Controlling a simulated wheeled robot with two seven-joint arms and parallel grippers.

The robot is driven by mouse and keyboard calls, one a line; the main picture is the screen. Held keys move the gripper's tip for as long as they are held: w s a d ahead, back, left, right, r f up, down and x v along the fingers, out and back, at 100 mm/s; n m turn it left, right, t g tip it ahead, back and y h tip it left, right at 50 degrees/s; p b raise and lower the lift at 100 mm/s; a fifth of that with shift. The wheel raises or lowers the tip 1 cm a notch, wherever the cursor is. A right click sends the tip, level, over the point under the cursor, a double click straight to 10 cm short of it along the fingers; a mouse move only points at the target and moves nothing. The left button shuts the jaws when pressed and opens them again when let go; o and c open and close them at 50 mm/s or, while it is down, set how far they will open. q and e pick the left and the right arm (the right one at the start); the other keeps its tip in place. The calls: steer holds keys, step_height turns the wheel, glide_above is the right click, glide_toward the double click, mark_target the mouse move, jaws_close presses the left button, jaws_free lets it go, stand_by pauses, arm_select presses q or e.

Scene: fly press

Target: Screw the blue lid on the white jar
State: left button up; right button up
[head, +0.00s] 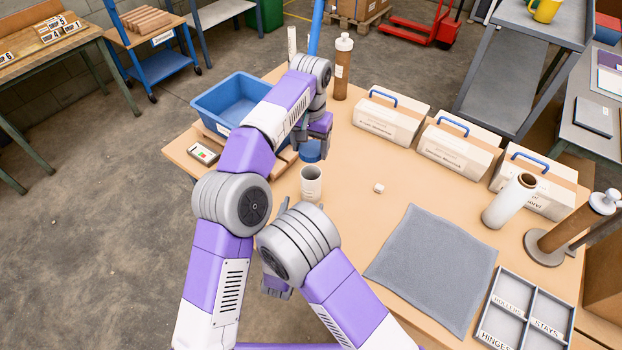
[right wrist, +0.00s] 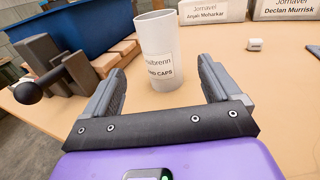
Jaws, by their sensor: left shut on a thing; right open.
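The white jar (head: 311,185) stands upright and open-topped on the table, with a printed label; it also shows in the right wrist view (right wrist: 160,55). My left gripper (head: 316,138) is shut on the blue lid (head: 311,152). It holds the lid behind the jar in the head view, apart from it. The fingers partly hide the lid, and I cannot tell its height above the table. My right gripper (right wrist: 161,76) is open and empty. Its fingers point toward the jar, which shows between the fingertips and beyond them. In the head view my arm partly hides this gripper.
A blue tub (head: 222,96) stands behind left, with wooden blocks (right wrist: 120,55) beside it. A dark grey fixture with a ball-ended handle (right wrist: 52,78) is left of the jar. A small white block (head: 379,188), grey mat (head: 433,268) and divided tray (head: 527,312) lie right.

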mark_target(310, 161)
arm_select(q)
steer(key=shift+s+r, duration=0.15)
steer(key=shift+s, duration=0.3)
arm_select(e)
steer(key=shift+s+r, duration=0.15)
steer(key=shift+s, duration=0.3)
arm_select(q)
steer(key=shift+w, duration=0.15)
arm_select(e)
steer(key=shift+w, duration=0.5)
steer(key=x, duration=1.1)
steer(key=shift+w+d, duration=0.1)
steer(key=shift+w, duration=0.05)
steer(key=c, duration=1.5)
arm_select(q)
steer(key=shift+f, duration=2.55)
steer(key=shift+f, duration=0.9)
